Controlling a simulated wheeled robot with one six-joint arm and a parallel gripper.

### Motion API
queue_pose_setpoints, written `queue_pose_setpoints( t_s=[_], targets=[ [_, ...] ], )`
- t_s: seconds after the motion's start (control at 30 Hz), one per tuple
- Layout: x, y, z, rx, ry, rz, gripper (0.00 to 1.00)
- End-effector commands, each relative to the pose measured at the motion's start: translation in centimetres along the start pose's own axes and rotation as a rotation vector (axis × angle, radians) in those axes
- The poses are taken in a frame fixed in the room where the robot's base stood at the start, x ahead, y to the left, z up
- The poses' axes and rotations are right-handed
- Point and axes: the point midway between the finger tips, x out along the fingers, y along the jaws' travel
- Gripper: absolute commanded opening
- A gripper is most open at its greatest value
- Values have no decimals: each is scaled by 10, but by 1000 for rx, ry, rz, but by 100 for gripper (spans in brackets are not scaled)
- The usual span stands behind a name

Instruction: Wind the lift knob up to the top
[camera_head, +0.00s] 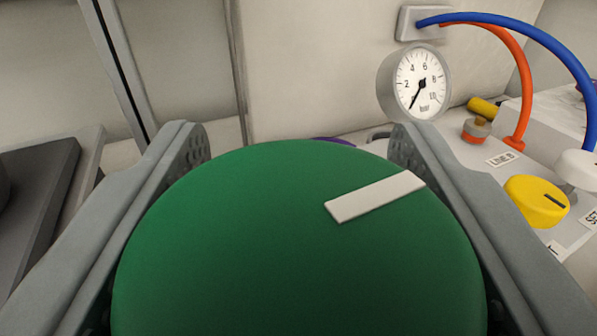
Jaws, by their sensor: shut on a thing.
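A large round green knob (265,240) fills the lower middle of the head camera view. I take it to be the lift knob, though no label on it shows. A white bar mark (375,196) lies on its top, running from the middle out to the upper right edge. My gripper (298,150) is shut on the green knob, with one grey finger on its left side and one on its right. The knob's lower part and its mount are hidden.
A pressure gauge (421,83) stands behind the right finger. At right are a yellow knob (535,202), an orange hose (521,80) and a blue hose (560,58). A dark grey block (45,200) is at left. A pale wall closes the back.

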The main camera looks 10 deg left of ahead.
Motion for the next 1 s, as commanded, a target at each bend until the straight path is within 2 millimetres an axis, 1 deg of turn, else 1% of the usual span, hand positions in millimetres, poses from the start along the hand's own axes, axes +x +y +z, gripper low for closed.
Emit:
queue_pose_setpoints(
  t_s=[0.4,0.43,0.5,0.53,1.0],
  targets=[
    [0,0,-1,-1,1,4,31],
    [0,0,-1,-1,1,4,58],
    [0,0,-1,-1,1,4,72],
    [0,0,-1,-1,1,4,76],
    [0,0,0,0,1,3,76]
  ],
)
